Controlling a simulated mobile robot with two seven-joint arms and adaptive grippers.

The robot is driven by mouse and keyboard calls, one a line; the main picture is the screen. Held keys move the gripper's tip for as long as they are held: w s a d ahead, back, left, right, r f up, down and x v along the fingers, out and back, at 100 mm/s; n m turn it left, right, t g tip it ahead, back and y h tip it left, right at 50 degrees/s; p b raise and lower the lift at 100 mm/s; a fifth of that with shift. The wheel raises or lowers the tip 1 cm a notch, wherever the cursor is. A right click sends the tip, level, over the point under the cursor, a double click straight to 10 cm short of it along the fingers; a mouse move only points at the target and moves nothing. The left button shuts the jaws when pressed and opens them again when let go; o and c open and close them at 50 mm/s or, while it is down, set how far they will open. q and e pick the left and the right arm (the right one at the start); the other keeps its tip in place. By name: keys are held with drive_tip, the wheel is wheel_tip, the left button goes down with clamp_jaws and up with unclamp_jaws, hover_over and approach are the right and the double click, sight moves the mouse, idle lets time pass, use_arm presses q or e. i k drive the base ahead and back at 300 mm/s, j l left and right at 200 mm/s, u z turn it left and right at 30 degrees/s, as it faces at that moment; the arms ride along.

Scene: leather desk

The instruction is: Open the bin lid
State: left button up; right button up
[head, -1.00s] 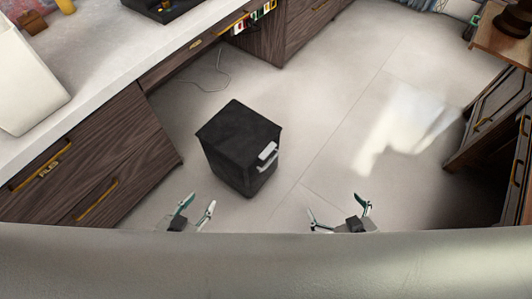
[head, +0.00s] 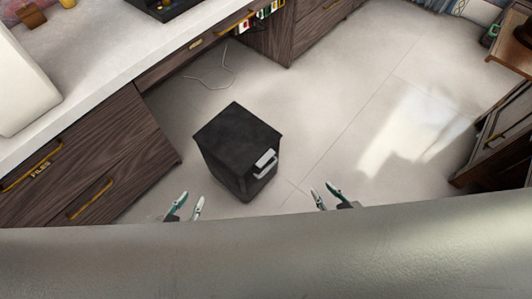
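The black bin (head: 235,150) stands on the pale floor in the middle of the head view. Its lid (head: 237,128) lies flat and closed on top. A light grey latch or handle piece (head: 265,161) sits on its right front side. My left gripper (head: 190,199) is open and empty, at the near left of the bin and apart from it. My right gripper (head: 322,192) is open and empty, at the near right of the bin and apart from it. The lower parts of both grippers are hidden behind the grey foreground surface.
A desk with a white top (head: 100,65) and dark wood drawers (head: 95,165) runs along the left. A dark wood cabinet (head: 500,140) stands at the right. A thin cable (head: 212,78) lies on the floor behind the bin. The floor (head: 350,100) right of the bin is clear.

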sight(239, 140)
drive_tip(key=i+l+u, duration=0.25)
drive_tip(key=l+u, duration=0.15)
drive_tip(key=i+l+u, duration=0.2)
drive_tip(key=l+u, duration=0.15)
drive_tip(key=l, duration=0.2)
drive_tip(key=i+l+u, duration=0.15)
drive_tip(key=l+u, duration=0.25)
drive_tip(key=l, duration=0.2)
drive_tip(key=l+u, duration=0.35)
drive_tip(key=l, duration=0.2)
drive_tip(key=l+u, duration=0.4)
drive_tip(key=l, duration=0.25)
drive_tip(key=k+l+u, duration=0.1)
drive_tip(key=l+u, duration=0.25)
drive_tip(key=l, duration=0.25)
drive_tip(key=k+l+u, duration=0.2)
drive_tip(key=l+u, duration=0.2)
drive_tip(key=l, duration=0.15)
drive_tip(key=k+l+u, duration=0.35)
drive_tip(key=l, duration=0.15)
drive_tip(key=i+j+u, duration=0.1)
drive_tip(key=j+u, duration=0.2)
